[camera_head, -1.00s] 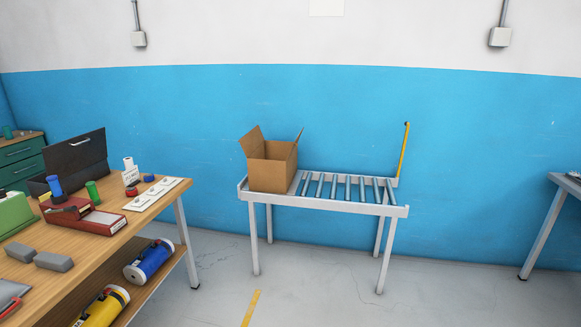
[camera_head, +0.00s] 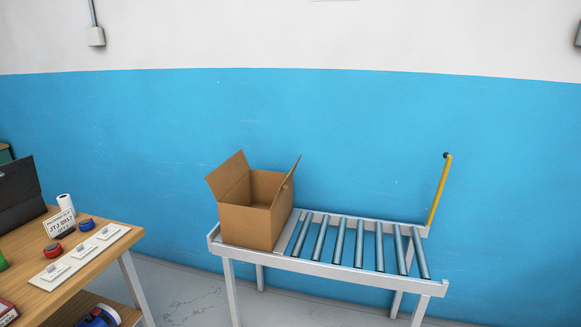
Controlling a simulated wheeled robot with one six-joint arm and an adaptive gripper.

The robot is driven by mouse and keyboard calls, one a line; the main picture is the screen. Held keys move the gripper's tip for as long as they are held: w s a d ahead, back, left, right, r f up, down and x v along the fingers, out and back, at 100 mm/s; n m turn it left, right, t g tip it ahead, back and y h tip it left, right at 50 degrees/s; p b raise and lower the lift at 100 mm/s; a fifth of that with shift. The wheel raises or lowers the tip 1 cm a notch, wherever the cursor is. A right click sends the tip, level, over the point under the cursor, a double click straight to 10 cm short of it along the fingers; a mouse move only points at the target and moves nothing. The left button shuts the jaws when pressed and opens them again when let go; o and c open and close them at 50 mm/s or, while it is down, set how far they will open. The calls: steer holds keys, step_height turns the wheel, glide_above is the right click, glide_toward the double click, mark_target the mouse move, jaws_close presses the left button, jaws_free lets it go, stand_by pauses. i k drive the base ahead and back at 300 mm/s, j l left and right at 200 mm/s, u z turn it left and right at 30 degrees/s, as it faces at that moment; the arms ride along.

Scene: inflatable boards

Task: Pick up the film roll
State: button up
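I cannot tell for sure which thing is the film roll. A small white upright roll (camera_head: 66,203) stands on the wooden workbench (camera_head: 125,236) at the left, behind a white label card (camera_head: 59,223). A larger blue roll (camera_head: 101,316) lies on the bench's lower shelf, cut off by the bottom edge of the picture. My gripper is not in view.
An open cardboard box (camera_head: 245,226) stands on the left end of a roller conveyor (camera_head: 340,268) before the blue wall; its inside floor is hidden. A red tape roll (camera_head: 53,250), blue tape roll (camera_head: 86,224) and dark case (camera_head: 18,200) are on the bench. Floor shows between bench and conveyor.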

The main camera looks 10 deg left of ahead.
mark_target(64, 201)
steer(key=i+l+u, duration=0.1)
steer(key=i+u, duration=0.35)
steer(key=i+l+u, duration=0.4)
steer(key=i, duration=0.2)
steer(key=i+l+u, duration=0.7)
steer(key=u, duration=0.15)
steer(key=i+l+u, duration=0.15)
steer(key=l+u, duration=0.3)
steer(key=i+l+u, duration=0.1)
steer(key=l+u, duration=1.1)
steer(key=i+l, duration=0.05)
steer(key=l, duration=0.05)
